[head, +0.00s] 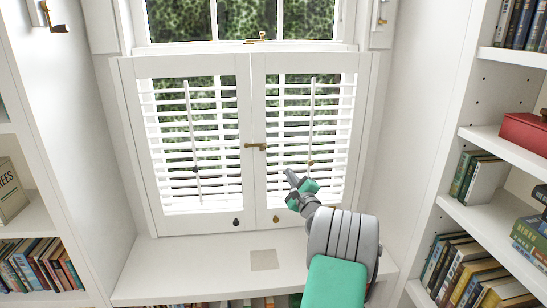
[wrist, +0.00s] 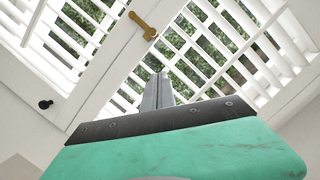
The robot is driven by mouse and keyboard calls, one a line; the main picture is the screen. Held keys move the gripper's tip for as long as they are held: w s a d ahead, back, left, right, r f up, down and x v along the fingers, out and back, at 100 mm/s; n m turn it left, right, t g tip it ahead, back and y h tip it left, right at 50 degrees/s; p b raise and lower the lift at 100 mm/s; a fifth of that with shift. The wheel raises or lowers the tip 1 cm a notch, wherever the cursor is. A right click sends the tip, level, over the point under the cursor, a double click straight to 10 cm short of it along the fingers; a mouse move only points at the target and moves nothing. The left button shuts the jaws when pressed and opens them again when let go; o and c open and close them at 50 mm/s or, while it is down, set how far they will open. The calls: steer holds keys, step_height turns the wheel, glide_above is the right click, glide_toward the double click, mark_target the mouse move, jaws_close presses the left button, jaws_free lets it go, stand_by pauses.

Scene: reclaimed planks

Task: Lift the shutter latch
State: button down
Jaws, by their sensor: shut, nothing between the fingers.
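The brass shutter latch (head: 255,146) lies level across the seam where the two white shutter panels meet, about mid-height. In the wrist view the latch (wrist: 143,25) appears tilted near the top centre, beyond the fingertips. My gripper (head: 289,174) is shut and empty, in front of the right shutter panel (head: 303,140), below and to the right of the latch. In the wrist view the shut fingers (wrist: 158,80) point up toward the louvers. They appear apart from the latch. The left shutter panel (head: 243,120) stands closed beside the right one.
A dark knob (head: 236,222) and a brass knob (head: 276,219) sit low on the panels. Tilt rods (head: 311,125) run down the louvers. The white window seat (head: 190,265) below is mostly clear, with a beige square (head: 264,260). Bookshelves (head: 490,205) flank both sides.

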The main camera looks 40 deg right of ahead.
mark_target(256, 146)
steer(key=w+d+r+p, duration=0.1)
steer(key=w+r+p, duration=0.2)
steer(key=w, duration=0.8)
steer(key=shift+r+p, duration=0.4)
steer(key=shift+p, duration=0.3)
